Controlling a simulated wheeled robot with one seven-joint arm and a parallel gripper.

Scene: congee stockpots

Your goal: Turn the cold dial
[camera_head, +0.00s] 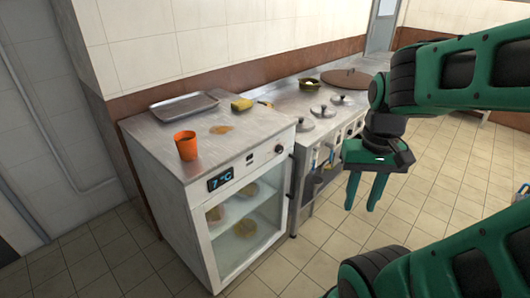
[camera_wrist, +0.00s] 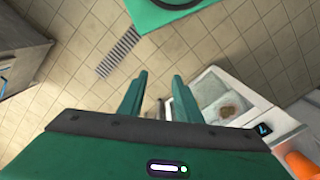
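The white under-counter fridge (camera_head: 205,225) has a steel top and a glass door. Its front panel carries a lit 7 °C display (camera_head: 220,180) and, at the panel's right end, a small dark round knob (camera_head: 279,149), which looks like the cold dial; its marks are too small to read. My gripper (camera_head: 361,205) is open and empty, fingers pointing down, in the air to the right of the fridge, apart from the knob. In the wrist view the two fingers (camera_wrist: 157,78) stand apart above floor, with the fridge (camera_wrist: 222,88) at right; the knob is not clearly visible there.
A stove (camera_head: 292,91) with lidded pots and hanging utensils adjoins at right. Tiled floor (camera_head: 330,240) is clear in front. A floor grate (camera_wrist: 118,52) shows.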

